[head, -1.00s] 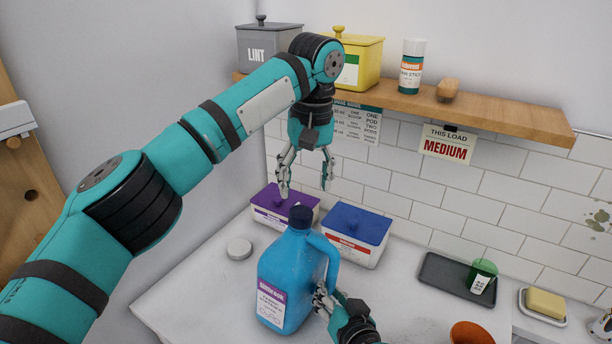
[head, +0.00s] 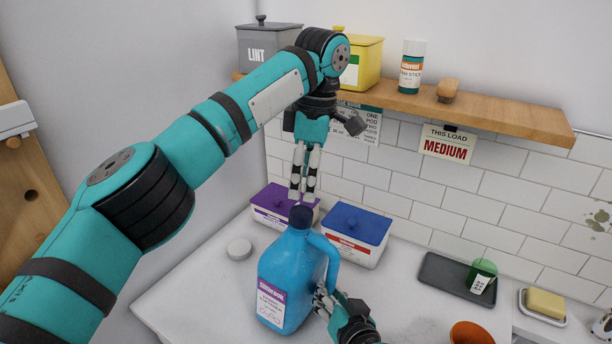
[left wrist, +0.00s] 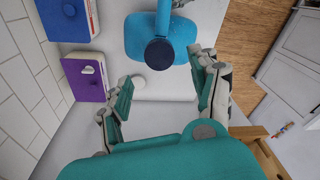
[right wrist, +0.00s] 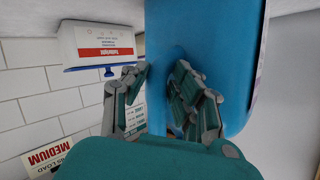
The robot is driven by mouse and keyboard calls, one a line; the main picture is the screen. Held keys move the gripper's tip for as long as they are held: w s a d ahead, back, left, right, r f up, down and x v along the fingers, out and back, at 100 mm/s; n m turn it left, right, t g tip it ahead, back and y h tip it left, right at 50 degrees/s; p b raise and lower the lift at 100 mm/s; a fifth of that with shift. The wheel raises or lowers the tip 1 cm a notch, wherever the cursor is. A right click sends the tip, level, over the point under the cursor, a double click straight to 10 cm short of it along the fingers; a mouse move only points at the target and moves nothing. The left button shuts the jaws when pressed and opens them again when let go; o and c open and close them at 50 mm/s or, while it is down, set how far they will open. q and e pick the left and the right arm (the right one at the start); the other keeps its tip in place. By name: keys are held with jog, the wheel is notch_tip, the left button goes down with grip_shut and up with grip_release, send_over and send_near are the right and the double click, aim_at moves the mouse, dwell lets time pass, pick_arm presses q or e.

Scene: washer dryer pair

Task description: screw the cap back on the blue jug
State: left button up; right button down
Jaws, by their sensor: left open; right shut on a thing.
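The blue jug (head: 285,270) stands upright on the counter with a purple-and-white label. A dark navy cap (head: 301,216) sits at the top of its neck; it also shows in the left wrist view (left wrist: 159,52). I cannot tell how tightly the cap is seated. My left gripper (head: 302,196) points down just above the cap, empty; its fingers are spread apart in the left wrist view (left wrist: 163,82). My right gripper (head: 322,300) is shut on the jug at its handle side, low down. The exact contact is partly hidden in the right wrist view (right wrist: 165,85).
A white round disc (head: 239,249) lies left of the jug. A purple-lidded box (head: 270,217) and a blue-lidded box (head: 345,250) stand close behind. A wooden shelf (head: 400,98) hangs above.

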aim_at(302, 212)
pick_arm(q)
jog(key=shift+s+a+f, duration=0.1)
jog(key=shift+a+f, duration=0.1)
jog(key=shift+f, duration=1.8)
jog(key=shift+a+f, duration=0.2)
jog(key=shift+f, duration=1.8)
jog(key=shift+c, duration=0.4)
